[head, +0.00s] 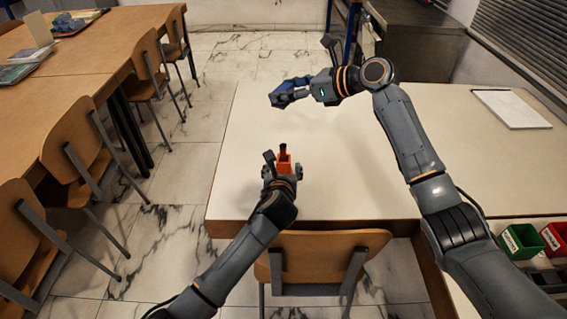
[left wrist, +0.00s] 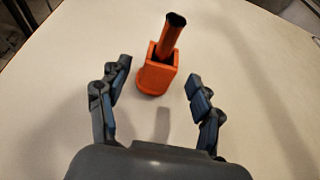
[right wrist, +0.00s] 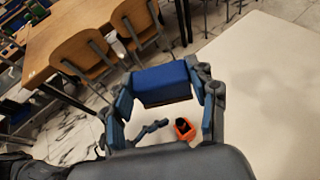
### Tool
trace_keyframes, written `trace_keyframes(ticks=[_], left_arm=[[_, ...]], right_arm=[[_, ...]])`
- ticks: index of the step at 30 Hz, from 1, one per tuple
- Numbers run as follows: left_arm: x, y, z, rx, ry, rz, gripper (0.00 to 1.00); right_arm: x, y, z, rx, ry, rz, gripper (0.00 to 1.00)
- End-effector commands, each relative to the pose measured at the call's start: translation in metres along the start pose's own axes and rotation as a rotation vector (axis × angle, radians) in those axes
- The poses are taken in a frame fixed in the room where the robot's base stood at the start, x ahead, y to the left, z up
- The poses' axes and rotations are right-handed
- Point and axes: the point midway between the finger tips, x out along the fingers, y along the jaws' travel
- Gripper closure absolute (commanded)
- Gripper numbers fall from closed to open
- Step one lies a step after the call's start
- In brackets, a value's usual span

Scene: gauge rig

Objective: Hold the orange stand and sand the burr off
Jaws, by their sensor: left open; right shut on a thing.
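The orange stand (head: 284,166) is on the pale table near its front left edge. An orange piece with a dark tip (left wrist: 172,32) rises from the stand's socket, slightly tilted in the left wrist view. The dark tip probably carries the burr, but I cannot make it out. My left gripper (left wrist: 158,80) is open, its fingers apart on either side of the near side of the stand (left wrist: 154,78), with no visible contact. My right gripper (right wrist: 165,80) is shut on a blue block (right wrist: 160,86), held farther back over the table (head: 281,97).
A white board (head: 512,108) lies at the table's far right. A green bin (head: 521,240) and a red bin (head: 555,238) stand at the lower right. A chair (head: 322,255) is at the front edge. The middle of the table (head: 340,160) is clear.

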Motion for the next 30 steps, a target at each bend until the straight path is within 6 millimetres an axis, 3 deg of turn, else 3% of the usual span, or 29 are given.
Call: trace_keyframes(ticks=[3, 9, 23, 26, 30], left_arm=[[0.020, 0.000, 0.001, 0.000, 0.001, 0.001, 0.35], [0.042, 0.000, 0.000, -0.001, 0.000, 0.001, 0.35], [0.051, 0.000, 0.000, -0.002, 0.000, -0.002, 0.35], [0.051, 0.000, 0.000, -0.002, 0.000, -0.001, 0.49], [0.051, 0.000, 0.000, -0.002, 0.000, -0.001, 0.78]], right_arm=[[0.000, 0.000, 0.001, 0.000, -0.001, 0.000, 0.75], [0.000, 0.000, 0.001, 0.000, -0.001, 0.000, 0.75], [0.000, 0.000, 0.001, 0.000, -0.001, 0.000, 0.75], [0.000, 0.000, 0.001, 0.000, -0.001, 0.000, 0.75], [0.000, 0.000, 0.001, 0.000, -0.001, 0.000, 0.75]])
